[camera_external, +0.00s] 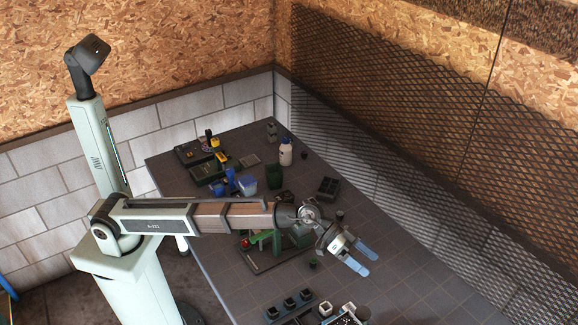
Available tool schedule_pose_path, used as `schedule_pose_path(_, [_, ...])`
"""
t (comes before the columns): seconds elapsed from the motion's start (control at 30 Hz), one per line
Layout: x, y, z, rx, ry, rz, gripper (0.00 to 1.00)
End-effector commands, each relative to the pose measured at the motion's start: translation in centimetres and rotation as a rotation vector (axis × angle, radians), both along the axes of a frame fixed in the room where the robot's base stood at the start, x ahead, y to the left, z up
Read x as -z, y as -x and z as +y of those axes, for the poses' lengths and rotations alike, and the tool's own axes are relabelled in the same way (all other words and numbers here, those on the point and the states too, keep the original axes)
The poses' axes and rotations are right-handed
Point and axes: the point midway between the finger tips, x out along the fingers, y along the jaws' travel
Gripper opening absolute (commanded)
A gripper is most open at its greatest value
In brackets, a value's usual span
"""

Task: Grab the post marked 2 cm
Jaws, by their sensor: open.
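My gripper (364,260) is at the end of my outstretched arm, over the right part of the dark tiled table (400,290). Its two bluish fingers are apart with nothing between them. A low rack (285,317) at the table's front edge carries several small dark square pieces (290,304). A white-topped piece (325,309) stands beside them. These lie below and left of my gripper in the picture, apart from it. No 2 cm mark is readable, so I cannot tell which piece, if any, is the post.
A green device with a red part (264,241) sits partly hidden under my arm. Mesh (400,110) borders the right side.

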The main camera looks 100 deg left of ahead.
Motion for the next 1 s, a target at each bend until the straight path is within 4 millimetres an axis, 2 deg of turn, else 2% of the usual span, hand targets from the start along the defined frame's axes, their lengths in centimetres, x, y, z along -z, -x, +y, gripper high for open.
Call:
schedule_pose_path(0.03, [-0.2, 0.4, 2.9, -0.027, -0.004, 0.008, 0.85])
schedule_pose_path(0.17, [0.7, 1.9, 9.6, -0.091, -0.023, 0.067, 0.85])
schedule_pose_path(0.27, [2.5, 3.9, 14.9, -0.156, -0.046, 0.153, 0.85])
schedule_pose_path(0.37, [5.0, 6.7, 20.5, -0.242, -0.07, 0.27, 0.85])
schedule_pose_path(0.47, [7.9, 10.3, 26.1, -0.352, -0.093, 0.409, 0.85])
schedule_pose_path(0.5, [9.1, 12.0, 28.3, -0.402, -0.099, 0.467, 0.85])
schedule_pose_path(0.6, [11.4, 16.3, 33.3, -0.532, -0.112, 0.603, 0.85])
schedule_pose_path(0.7, [13.1, 20.2, 37.1, -0.651, -0.119, 0.713, 0.85])
schedule_pose_path(0.8, [14.0, 23.2, 39.7, -0.745, -0.123, 0.79, 0.85])
schedule_pose_path(0.9, [14.6, 25.1, 41.1, -0.801, -0.124, 0.837, 0.85])
schedule_pose_path(1.0, [15.1, 25.8, 41.9, -0.827, -0.125, 0.856, 0.85])
